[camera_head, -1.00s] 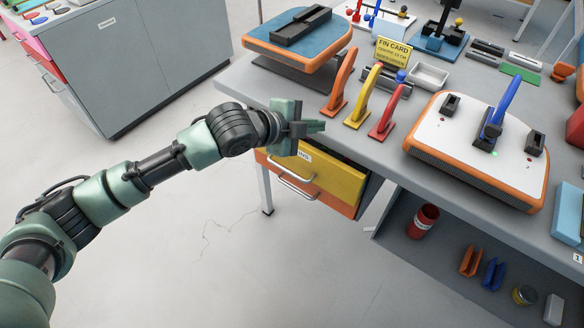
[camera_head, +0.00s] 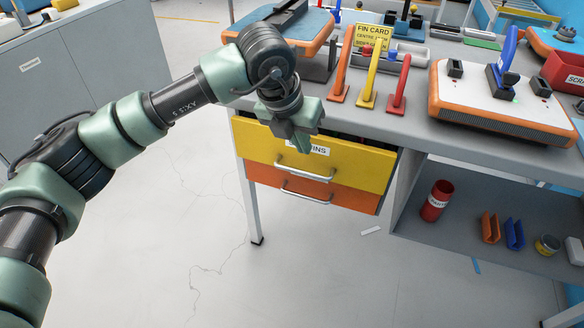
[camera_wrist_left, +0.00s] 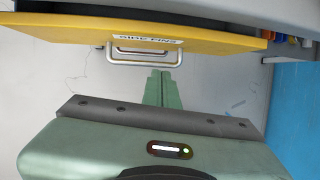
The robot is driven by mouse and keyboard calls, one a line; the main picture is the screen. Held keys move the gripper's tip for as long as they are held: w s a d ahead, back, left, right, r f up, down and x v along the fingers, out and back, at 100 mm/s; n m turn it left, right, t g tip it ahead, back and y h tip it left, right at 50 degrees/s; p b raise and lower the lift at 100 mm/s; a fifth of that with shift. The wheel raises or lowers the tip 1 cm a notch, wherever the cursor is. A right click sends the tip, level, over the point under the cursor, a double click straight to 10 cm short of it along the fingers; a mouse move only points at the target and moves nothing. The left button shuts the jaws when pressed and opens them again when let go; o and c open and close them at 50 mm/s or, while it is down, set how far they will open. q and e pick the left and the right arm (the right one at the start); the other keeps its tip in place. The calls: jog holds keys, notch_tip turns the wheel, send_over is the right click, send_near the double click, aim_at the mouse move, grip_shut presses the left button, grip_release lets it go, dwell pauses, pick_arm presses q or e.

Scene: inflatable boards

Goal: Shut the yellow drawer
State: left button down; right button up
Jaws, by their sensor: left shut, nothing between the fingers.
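The yellow drawer (camera_head: 350,165) is under the bench top, above an orange drawer (camera_head: 335,192). Its front stands out a little from the bench, with a dark gap behind its top edge. My right gripper is not in view.
The bench top (camera_head: 400,122) carries orange, yellow and red fins and a white-topped board (camera_head: 490,100). A shelf (camera_head: 470,225) at the right holds a red can (camera_head: 437,200) and small parts. The floor (camera_head: 310,270) before the drawers is mostly clear.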

aim_at(295, 157)
pick_arm(q)
jog(key=shift+n+t+y, duration=0.4)
jog(key=shift+t+y, duration=0.1)
jog(key=shift+y, duration=0.3)
jog(key=w+f, duration=0.1)
jog(key=f, duration=0.2)
jog(key=w+a+f, duration=0.1)
jog(key=w+f, duration=0.1)
jog(key=f, duration=0.1)
jog(key=w+f, duration=0.2)
jog(key=f, duration=0.1)
jog(key=shift+w+a+b, duration=0.1)
jog(key=shift+a+b, duration=0.1)
jog(key=shift+b, duration=0.2)
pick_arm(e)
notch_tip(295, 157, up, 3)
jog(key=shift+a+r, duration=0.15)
